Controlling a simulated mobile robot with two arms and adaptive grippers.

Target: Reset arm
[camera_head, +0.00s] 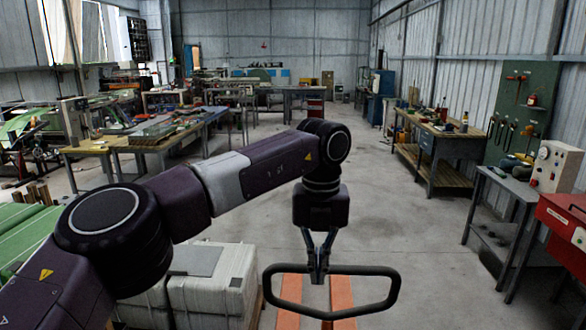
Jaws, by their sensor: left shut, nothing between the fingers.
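My left arm comes in from the left and bends downward near the middle of the view. My left gripper (317,279) hangs pointing down, its fingers shut with nothing held. It overlaps the top bar of a black loop handle (365,270) in the picture; I cannot tell whether they touch. Two orange forks or bars (342,291) show behind the handle near the floor. My right gripper is not in view.
A wrapped pale stack (225,290) stands left of the handle. Workbenches (442,140) and a red cabinet (562,222) line the right side. A table (110,145) with tools stands at left. The central concrete floor (400,195) is clear.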

